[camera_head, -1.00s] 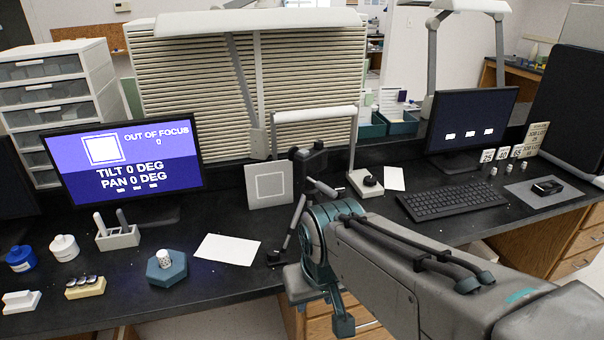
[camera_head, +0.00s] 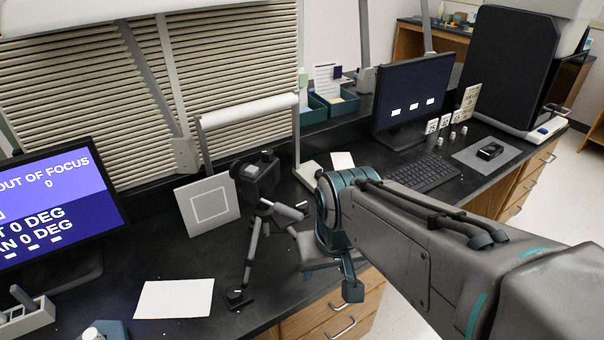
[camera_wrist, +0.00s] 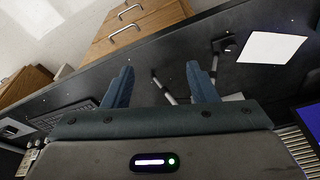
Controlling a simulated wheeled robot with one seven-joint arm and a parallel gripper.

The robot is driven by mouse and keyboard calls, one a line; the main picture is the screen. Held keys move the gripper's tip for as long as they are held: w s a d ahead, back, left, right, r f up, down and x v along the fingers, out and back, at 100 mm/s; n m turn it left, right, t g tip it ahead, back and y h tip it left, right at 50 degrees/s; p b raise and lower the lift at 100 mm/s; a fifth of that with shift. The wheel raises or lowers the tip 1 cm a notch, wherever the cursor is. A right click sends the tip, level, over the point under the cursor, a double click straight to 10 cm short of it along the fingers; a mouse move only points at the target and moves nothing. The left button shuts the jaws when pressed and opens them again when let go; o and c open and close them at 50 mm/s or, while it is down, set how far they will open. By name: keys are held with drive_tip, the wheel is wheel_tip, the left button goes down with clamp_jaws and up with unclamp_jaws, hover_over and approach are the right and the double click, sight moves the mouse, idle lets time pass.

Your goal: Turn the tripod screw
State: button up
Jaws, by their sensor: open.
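A small black tripod (camera_head: 251,244) stands on the dark bench, with a dark camera-like head (camera_head: 258,176) on top and a short handle (camera_head: 288,209) pointing right. I cannot tell which part is the screw. In the wrist view, parts of the tripod's legs (camera_wrist: 163,91) show between and beyond my fingers, and a foot rests on the bench top. In the head view my arm lies to the right of the tripod and hides most of the gripper.
A monitor (camera_head: 50,205) reading "OUT OF FOCUS 0" stands left. A square target board (camera_head: 207,208) leans behind the tripod. A white sheet (camera_head: 174,298) lies left of it. A lamp stand (camera_head: 247,112), a second monitor (camera_head: 413,95) and a keyboard (camera_head: 422,173) are behind and right.

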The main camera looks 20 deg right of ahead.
drive_tip(key=m, duration=0.1)
drive_tip(key=m+t+y+p, duration=0.3)
drive_tip(key=m+t+y, duration=0.3)
drive_tip(key=m+y, duration=1.3)
approach(301, 204)
drive_tip(key=w+a+m+h, duration=0.1)
drive_tip(key=a, duration=0.2)
drive_tip(key=w+a+r+m+h+p, duration=0.1)
drive_tip(key=a, duration=0.2)
drive_tip(key=w+a+m+h, duration=0.1)
drive_tip(key=w+a, duration=0.1)
drive_tip(key=shift+a+r, duration=0.4)
drive_tip(key=shift+c, duration=0.3)
drive_tip(key=c, duration=0.9)
